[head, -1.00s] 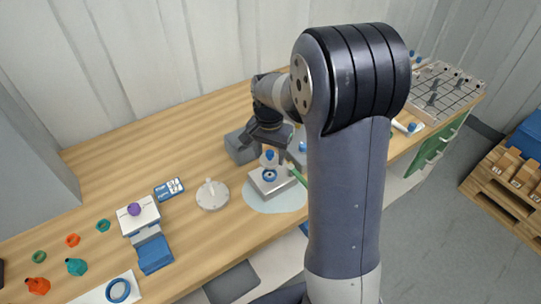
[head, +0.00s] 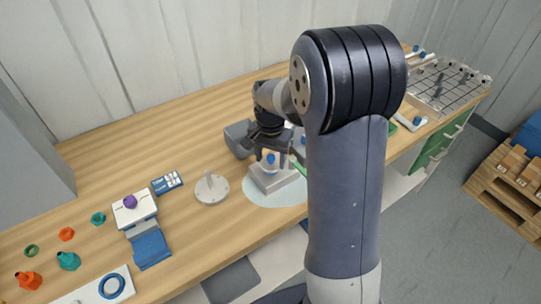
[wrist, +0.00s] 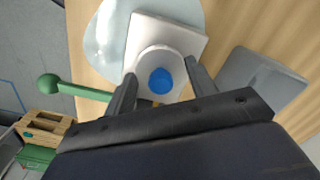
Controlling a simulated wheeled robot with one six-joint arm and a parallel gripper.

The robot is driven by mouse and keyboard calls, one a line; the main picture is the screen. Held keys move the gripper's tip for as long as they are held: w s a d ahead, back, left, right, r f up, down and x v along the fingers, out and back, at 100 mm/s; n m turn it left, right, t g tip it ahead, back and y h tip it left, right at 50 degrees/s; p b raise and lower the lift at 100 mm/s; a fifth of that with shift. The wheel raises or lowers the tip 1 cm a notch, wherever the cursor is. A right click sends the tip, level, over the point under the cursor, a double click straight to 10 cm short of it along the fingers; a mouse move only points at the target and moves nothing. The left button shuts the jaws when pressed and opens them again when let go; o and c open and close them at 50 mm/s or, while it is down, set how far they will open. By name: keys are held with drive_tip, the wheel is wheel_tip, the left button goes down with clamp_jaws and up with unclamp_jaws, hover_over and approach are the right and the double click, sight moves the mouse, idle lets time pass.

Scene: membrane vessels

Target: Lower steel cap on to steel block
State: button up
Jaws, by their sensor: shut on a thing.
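My gripper (head: 270,150) is shut on the steel cap (head: 270,168), a pale round piece with a blue knob on top. The cap is at the steel block (head: 290,181), over its middle; I cannot tell whether they touch. In the wrist view my gripper's fingers (wrist: 160,74) lie on either side of the cap (wrist: 158,56), with the blue knob between them. The pale square block (wrist: 180,30) shows beneath and beyond the cap. The cap hides the middle of the block's top.
The block stands on a pale round mat (head: 258,197). A round grey lid (head: 212,189) with a raised handle lies to its left. A grey box (head: 238,138) stands close behind the gripper. A green rod with a ball end (wrist: 48,84) is beside the block.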

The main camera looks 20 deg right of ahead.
drive_tip(key=o, duration=1.2)
drive_tip(key=shift+c, duration=0.2)
wheel_tip(320, 180, up, 11)
drive_tip(key=shift+f, duration=0.15)
wheel_tip(320, 180, down, 10)
drive_tip(key=shift+f, duration=0.25)
drive_tip(key=shift+r+p, duration=0.95)
drive_tip(key=shift+r, duration=0.25)
